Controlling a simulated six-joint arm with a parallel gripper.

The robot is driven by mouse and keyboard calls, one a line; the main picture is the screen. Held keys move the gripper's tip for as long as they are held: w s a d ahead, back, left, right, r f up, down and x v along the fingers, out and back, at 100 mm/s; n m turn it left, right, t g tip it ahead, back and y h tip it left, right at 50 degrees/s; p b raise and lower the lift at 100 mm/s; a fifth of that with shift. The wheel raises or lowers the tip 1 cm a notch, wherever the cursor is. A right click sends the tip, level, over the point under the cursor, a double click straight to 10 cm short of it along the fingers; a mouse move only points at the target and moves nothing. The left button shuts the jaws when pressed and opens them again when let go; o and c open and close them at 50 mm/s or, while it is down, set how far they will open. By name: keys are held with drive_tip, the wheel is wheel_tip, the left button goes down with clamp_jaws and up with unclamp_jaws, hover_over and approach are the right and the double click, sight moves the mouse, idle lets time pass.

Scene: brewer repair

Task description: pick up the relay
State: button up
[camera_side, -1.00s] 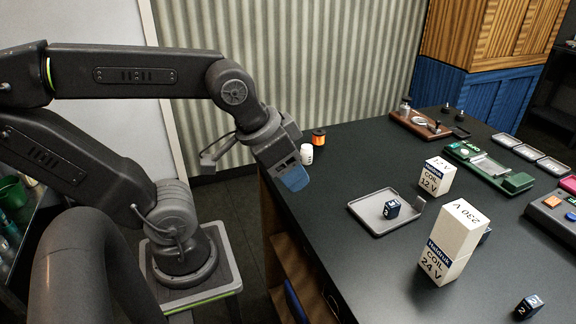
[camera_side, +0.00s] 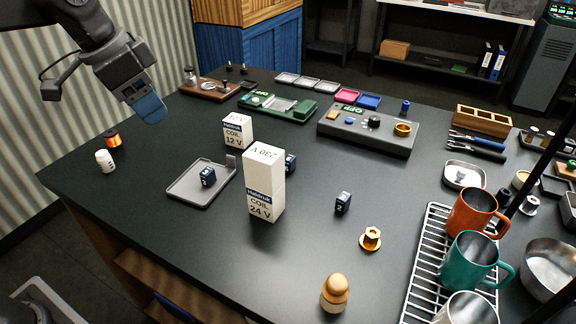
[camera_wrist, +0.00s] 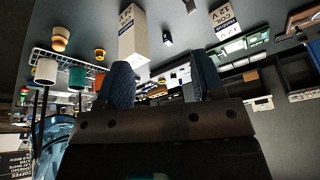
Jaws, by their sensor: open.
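Several small dark blue blocks with white markings look like relays. One (camera_side: 208,177) sits in the shallow grey tray (camera_side: 184,193). Another (camera_side: 290,163) is partly hidden behind the tall white 24 V coil box (camera_side: 265,182). A third (camera_side: 343,202) stands alone on the open table to the right. I cannot tell which one is the relay meant. My gripper (camera_side: 150,108) is high at the upper left, apart from all blocks. In the wrist view its two blue fingers (camera_wrist: 163,76) are spread with nothing between them. A dark block (camera_wrist: 167,38) shows beyond them.
A 12 V coil box (camera_side: 238,132) stands behind the tray. An orange spool (camera_side: 112,139) and a white bottle (camera_side: 105,161) are at the left edge. A wire rack (camera_side: 419,270) with mugs and a brass nut (camera_side: 371,239) are at the right.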

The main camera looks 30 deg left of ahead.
drive_tip(key=w+d+f+m+g+h, duration=0.1)
drive_tip(key=w+d+m, duration=0.15)
drive_tip(key=w, duration=0.45)
drive_tip(key=w+d+f+m+g, duration=0.1)
drive_tip(key=w+m, duration=0.2)
drive_tip(key=w, duration=0.4)
drive_tip(key=m+g+h, duration=0.2)
drive_tip(key=m, duration=0.5)
approach(288, 157)
drive_tip(key=x, duration=0.5)
drive_tip(key=shift+w+f, duration=0.1)
drive_tip(key=shift+f, duration=0.25)
drive_tip(key=shift+x, duration=2.8)
drive_tip(key=shift+d+r, duration=0.1)
drive_tip(key=shift+d, duration=0.05)
drive_tip(key=c, duration=1)
drive_tip(key=shift+r, duration=0.15)
